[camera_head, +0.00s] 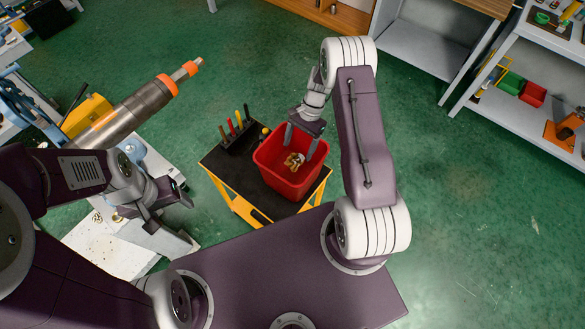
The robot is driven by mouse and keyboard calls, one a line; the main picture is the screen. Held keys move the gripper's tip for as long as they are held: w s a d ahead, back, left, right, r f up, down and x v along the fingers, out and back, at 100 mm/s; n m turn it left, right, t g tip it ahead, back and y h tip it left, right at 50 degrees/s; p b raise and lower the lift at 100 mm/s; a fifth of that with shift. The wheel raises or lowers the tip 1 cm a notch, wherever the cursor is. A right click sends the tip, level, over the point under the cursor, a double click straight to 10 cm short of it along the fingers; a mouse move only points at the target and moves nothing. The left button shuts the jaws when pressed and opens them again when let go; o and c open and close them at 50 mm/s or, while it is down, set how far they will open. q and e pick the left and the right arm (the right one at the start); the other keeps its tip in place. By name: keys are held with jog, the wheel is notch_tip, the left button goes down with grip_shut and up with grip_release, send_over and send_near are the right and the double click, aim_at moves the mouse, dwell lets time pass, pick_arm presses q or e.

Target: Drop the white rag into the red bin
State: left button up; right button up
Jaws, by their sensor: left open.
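The red bin (281,184) stands on a small black-topped cart. Inside it lies a small crumpled heap (294,161) of tan and whitish pieces; I cannot tell whether the white rag is among them. I do not see a clear white rag elsewhere. My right gripper (300,145) points down over the bin's opening, its two fingers apart with nothing seen between them. My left gripper (172,207) is open and empty, left of the cart above a white bench.
The cart (249,203) has yellow legs and a rack of screwdrivers (237,131) beside the bin. A thick steel pipe (135,112) with orange bands rises at the left near a blue vise. Shelves (520,110) stand at the right. Green floor is clear between them.

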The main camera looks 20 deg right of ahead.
jog(key=shift+w+d+r, duration=0.1)
jog(key=shift+w+r, duration=0.05)
jog(key=shift+r, duration=0.1)
jog(key=b+v, duration=0.2)
jog(key=v, duration=0.6)
jog(key=shift+r, duration=0.25)
